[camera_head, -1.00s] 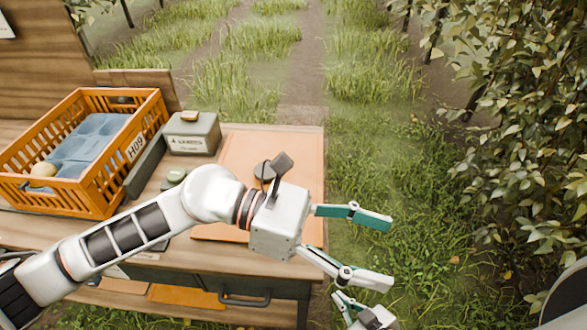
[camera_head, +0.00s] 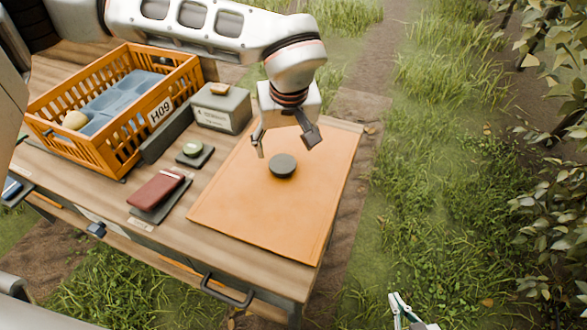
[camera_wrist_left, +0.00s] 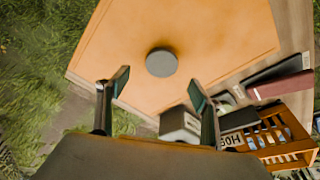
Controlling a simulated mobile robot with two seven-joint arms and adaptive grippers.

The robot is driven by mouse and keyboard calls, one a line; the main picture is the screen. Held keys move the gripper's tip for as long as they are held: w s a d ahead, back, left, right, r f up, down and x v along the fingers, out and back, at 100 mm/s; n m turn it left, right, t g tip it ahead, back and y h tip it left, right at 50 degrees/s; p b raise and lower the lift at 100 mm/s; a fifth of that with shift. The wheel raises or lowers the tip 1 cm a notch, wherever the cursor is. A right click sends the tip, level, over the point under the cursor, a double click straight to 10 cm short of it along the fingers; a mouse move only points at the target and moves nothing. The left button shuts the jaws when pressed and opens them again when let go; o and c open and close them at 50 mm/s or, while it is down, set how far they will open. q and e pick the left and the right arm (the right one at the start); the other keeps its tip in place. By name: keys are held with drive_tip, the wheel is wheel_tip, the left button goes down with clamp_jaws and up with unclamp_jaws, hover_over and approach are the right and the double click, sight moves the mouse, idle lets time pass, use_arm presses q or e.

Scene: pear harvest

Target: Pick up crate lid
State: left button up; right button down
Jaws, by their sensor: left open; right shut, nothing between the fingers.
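The crate lid appears to be the flat orange board (camera_head: 265,215) with a dark round knob (camera_head: 282,166) on top, lying on the bench. My left gripper (camera_head: 285,144) points down, open and empty, above the knob at the lid's far part. In the left wrist view the knob (camera_wrist_left: 161,62) shows ahead, between the lines of the two spread fingers, apart from them. The lid (camera_wrist_left: 215,35) fills much of that view. My right gripper (camera_head: 408,312) is shut and empty, low at the bottom edge over the grass, partly cut off.
An orange crate (camera_head: 115,150) marked H09 holds blue trays and a pale fruit at the bench's left. A grey box (camera_head: 222,110), a small scale-like pad with a green disc (camera_head: 193,150) and a red-brown case (camera_head: 158,188) stand left of the lid. Grass lies right.

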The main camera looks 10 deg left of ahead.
sight(283, 163)
use_arm(q)
drive_tip(key=x, duration=0.7)
drive_tip(key=shift+a+f, duration=0.2)
drive_tip(key=c, duration=1.4)
